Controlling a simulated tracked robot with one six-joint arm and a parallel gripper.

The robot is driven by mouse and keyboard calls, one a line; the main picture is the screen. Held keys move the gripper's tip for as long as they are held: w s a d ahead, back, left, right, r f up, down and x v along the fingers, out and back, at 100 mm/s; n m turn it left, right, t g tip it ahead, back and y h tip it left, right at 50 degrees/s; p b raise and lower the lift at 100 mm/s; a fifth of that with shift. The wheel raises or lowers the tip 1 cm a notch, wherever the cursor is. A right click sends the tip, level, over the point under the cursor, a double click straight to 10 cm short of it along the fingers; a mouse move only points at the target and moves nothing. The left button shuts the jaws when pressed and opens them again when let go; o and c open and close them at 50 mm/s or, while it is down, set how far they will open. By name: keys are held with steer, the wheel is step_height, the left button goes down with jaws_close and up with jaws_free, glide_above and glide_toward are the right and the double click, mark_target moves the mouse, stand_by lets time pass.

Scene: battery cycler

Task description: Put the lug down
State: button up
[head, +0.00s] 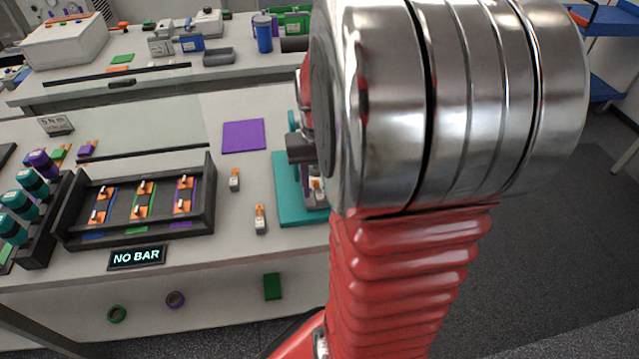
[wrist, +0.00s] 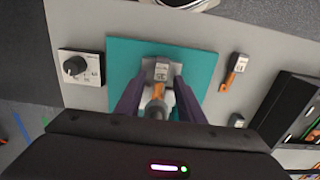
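In the wrist view a lug (wrist: 158,89), with a pale grey body and an orange tab, is over the teal mat (wrist: 204,62). It is at a wider grey block (wrist: 147,68); I cannot tell whether it rests on it. My gripper (wrist: 159,80) has its two dark fingers on either side of the lug, with gaps visible between them and the lug. In the head view my gripper (head: 301,148) is low over the teal mat (head: 289,198), mostly hidden by my arm. Part of the lug (head: 317,187) shows below it.
Two more lugs (head: 260,220) (head: 235,180) stand left of the mat. A black tray (head: 212,210) with several lugs on coloured strips is further left, behind a "NO BAR" sign (head: 137,257). A purple square (head: 244,135) lies behind. A dial box (wrist: 80,67) is beside the mat.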

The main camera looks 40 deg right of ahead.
mark_target(318, 190)
steer(key=shift+r, duration=0.1)
step_height(318, 190, up, 12)
stand_by(0.5)
stand_by(0.5)
steer(key=s+a+n+t, duration=0.2)
steer(key=a+n, duration=0.1)
steer(key=a, duration=0.8)
steer(key=s+a+n+t, duration=0.2)
steer(key=a+n+t, duration=0.1)
steer(key=a, duration=0.9)
steer(key=shift+n+t, duration=0.3)
steer(key=shift+n, duration=0.1)
steer(key=shift+s, duration=0.1)
